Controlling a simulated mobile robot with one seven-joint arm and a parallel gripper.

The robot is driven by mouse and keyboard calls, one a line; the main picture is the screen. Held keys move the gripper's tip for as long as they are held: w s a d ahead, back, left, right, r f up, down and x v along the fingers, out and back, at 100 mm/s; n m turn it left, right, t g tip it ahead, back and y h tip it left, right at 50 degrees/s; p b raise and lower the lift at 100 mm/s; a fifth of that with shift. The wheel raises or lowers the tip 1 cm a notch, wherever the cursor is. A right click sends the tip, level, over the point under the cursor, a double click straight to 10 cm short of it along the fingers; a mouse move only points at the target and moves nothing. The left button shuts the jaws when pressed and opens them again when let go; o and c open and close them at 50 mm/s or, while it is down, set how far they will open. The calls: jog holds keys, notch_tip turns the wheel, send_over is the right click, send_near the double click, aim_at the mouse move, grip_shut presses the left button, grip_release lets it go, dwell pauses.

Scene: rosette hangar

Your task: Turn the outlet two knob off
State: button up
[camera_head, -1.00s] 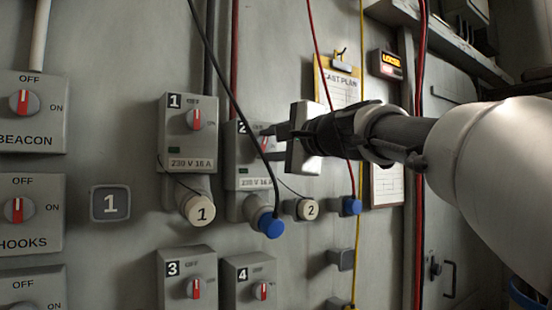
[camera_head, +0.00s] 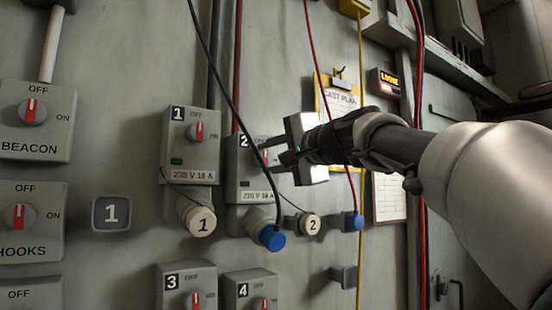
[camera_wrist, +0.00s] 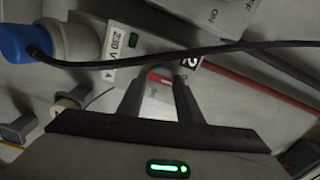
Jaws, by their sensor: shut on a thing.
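The outlet two box (camera_head: 247,172) is grey, marked 2, in the middle of the head view. A black cable crosses in front of it, and a blue plug (camera_head: 272,238) sits in its socket below. My gripper (camera_head: 268,152) reaches in from the right, its fingers at the box's knob and hiding most of it. In the wrist view, my two dark fingers (camera_wrist: 160,84) stand on both sides of the outlet two knob (camera_wrist: 162,79), closed on it. Part of its red mark shows between them. The knob's exact angle and its OFF lettering are hard to read.
Outlet one (camera_head: 190,140) is close on the left, and outlets three (camera_head: 187,290) and four (camera_head: 250,290) are below. The black cable (camera_wrist: 200,53) runs close past my fingers. A yellow clipboard (camera_head: 340,100) and red cables are on the right.

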jog(key=o, duration=1)
jog(key=shift+o, duration=0.2)
jog(key=shift+s+d, duration=0.1)
jog(key=b+v, duration=0.2)
jog(key=v, duration=1.5)
jog(key=shift+d, duration=0.1)
